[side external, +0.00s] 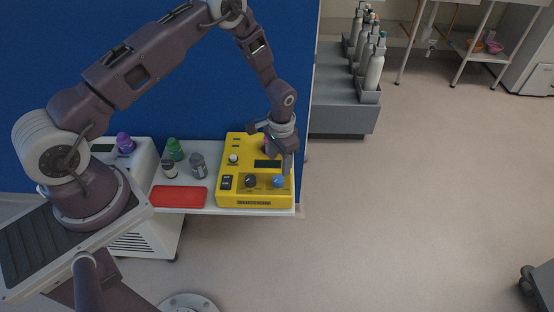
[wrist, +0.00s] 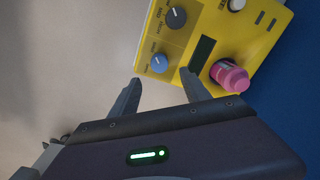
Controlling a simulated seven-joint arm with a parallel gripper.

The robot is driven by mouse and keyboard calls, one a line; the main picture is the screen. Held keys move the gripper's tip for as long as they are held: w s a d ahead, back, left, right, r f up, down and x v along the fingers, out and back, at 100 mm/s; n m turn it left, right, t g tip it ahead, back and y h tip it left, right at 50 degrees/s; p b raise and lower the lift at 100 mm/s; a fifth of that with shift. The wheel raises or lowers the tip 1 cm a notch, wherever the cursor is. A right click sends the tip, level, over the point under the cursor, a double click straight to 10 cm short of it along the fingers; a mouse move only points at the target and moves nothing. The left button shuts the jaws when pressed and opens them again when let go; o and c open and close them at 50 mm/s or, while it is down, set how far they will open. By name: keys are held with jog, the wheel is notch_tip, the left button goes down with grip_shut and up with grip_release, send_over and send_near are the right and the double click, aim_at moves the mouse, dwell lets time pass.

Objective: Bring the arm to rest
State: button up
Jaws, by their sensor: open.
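My arm reaches from the left over the white shelf, bent downward at its end. My gripper (side external: 282,160) hangs over the right part of the yellow device (side external: 228,190). In the wrist view, my gripper (wrist: 158,92) is open, its two fingers apart with nothing between them. The yellow device (wrist: 225,40) lies beyond the fingertips, with a blue knob (wrist: 160,63), a dark knob (wrist: 176,18) and a dark display. A pink-capped bottle (wrist: 229,75) stands on the device near the right finger. In the side view the gripper hides most of that bottle.
A red tray (side external: 179,197) lies at the shelf's front edge. Behind it stand small bottles, one with a green cap (side external: 174,149), and a grey one (side external: 198,166). A purple-capped bottle (side external: 125,143) stands further left. A blue panel (side external: 60,60) backs the shelf. The floor right of the shelf is clear.

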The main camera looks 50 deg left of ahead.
jog(key=s+r+n+t, duration=0.1)
jog(key=s+r, duration=0.1)
jog(key=r, duration=1.2)
jog(key=s+r+t, duration=0.1)
jog(key=s+r, duration=0.1)
jog(key=r, duration=1.2)
jog(key=s+d+r+t, duration=0.2)
jog(key=s+r, duration=0.7)
jog(key=s, duration=0.1)
jog(key=s+d+r+n+t, duration=0.1)
jog(key=s+r, duration=0.1)
jog(key=s, duration=1.2)
jog(key=shift+s+r+h, duration=0.3)
jog(key=shift+s+r, duration=0.1)
